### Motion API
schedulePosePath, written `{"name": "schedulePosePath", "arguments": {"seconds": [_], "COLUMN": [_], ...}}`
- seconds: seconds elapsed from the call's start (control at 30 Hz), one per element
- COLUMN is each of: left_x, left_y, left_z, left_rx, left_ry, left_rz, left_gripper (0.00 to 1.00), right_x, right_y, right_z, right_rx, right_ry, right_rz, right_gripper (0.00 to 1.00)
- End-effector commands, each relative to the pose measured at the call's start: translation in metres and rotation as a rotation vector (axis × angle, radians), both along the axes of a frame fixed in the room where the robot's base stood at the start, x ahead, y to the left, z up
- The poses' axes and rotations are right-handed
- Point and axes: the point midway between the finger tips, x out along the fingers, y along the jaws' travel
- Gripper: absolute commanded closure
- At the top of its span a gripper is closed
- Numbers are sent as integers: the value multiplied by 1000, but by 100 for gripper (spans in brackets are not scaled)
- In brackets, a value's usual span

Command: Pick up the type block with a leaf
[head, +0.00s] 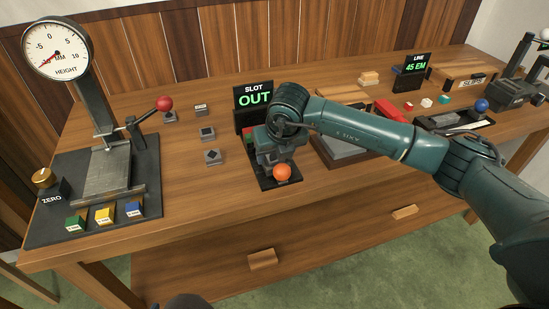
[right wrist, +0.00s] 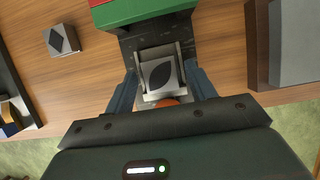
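The type block with a leaf (right wrist: 158,76) shows a dark leaf shape on its pale top face in the right wrist view. It sits in a metal holder on the dark slot stand, whose base shows in the head view (head: 283,183). My right gripper (right wrist: 162,72) points down over it, with one finger on each side and visible gaps between the fingers and the block. In the head view my right gripper (head: 270,150) hides the block. My left gripper is not in view.
An orange ball knob (head: 282,172) stands at the front of the slot stand. The slot sign (head: 254,97) reads OUT. Several other blocks, one with a diamond (head: 212,157), lie to the left. A height gauge (head: 105,175) stands farther left. A grey slab (head: 345,150) is to the right.

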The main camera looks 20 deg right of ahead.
Motion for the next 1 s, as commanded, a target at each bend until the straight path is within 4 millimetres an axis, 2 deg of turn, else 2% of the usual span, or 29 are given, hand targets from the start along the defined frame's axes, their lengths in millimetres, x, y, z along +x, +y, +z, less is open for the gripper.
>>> {"name": "schedulePosePath", "arguments": {"seconds": [0.07, 0.57, 0.83, 1.0], "left_x": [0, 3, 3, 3], "left_y": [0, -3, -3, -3], "left_z": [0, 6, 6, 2], "left_rx": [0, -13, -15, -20], "left_ry": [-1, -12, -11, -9], "left_rz": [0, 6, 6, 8], "left_gripper": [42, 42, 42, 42], "right_x": [0, 0, 1, 1], "right_y": [0, 0, 0, 0], "right_z": [0, 1, 5, 30], "right_rx": [0, 0, 1, 2], "right_ry": [0, 0, -3, -7], "right_rz": [0, 0, 0, 1], "right_gripper": [51, 92, 92, 92]}}
